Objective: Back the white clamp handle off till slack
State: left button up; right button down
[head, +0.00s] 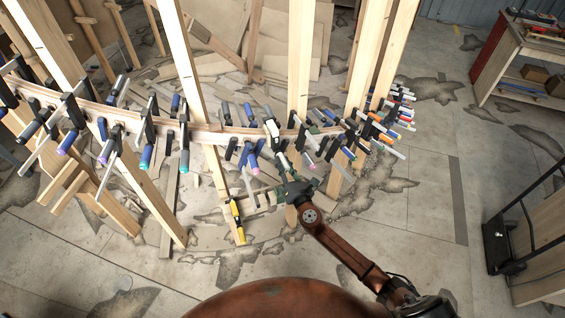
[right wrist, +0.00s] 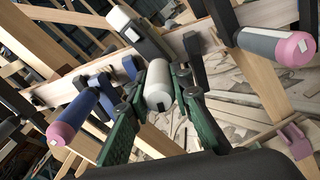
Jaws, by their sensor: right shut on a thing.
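The white clamp handle (right wrist: 158,88) is a pale cylinder in the right wrist view, pointing towards the camera below the curved wooden stringer (right wrist: 90,72). My right gripper (right wrist: 168,84) has its green fingers on either side of the handle and is shut on it. In the head view the right gripper (head: 284,174) is just under the stringer (head: 215,136), by the middle post. A white clamp body (head: 271,129) shows there on the stringer; the handle itself is hard to make out among the clamps. My left gripper is not in view.
Clamps crowd the stringer on both sides. Blue-and-pink handles (right wrist: 75,118) and a grey-and-pink handle (right wrist: 275,44) flank my fingers. A wooden cart (head: 540,245) stands right; the floor between is free.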

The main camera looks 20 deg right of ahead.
jog(key=shift+n+p, duration=0.4)
jog(key=shift+n, duration=0.9)
jog(key=c, duration=1.7)
grip_release()
jog(key=shift+s, duration=0.1)
jog(key=s, duration=0.7)
jog(key=s+d, duration=0.1)
jog(key=s, duration=0.3)
jog(key=shift+s+d, duration=0.1)
jog(key=shift+s, duration=0.25)
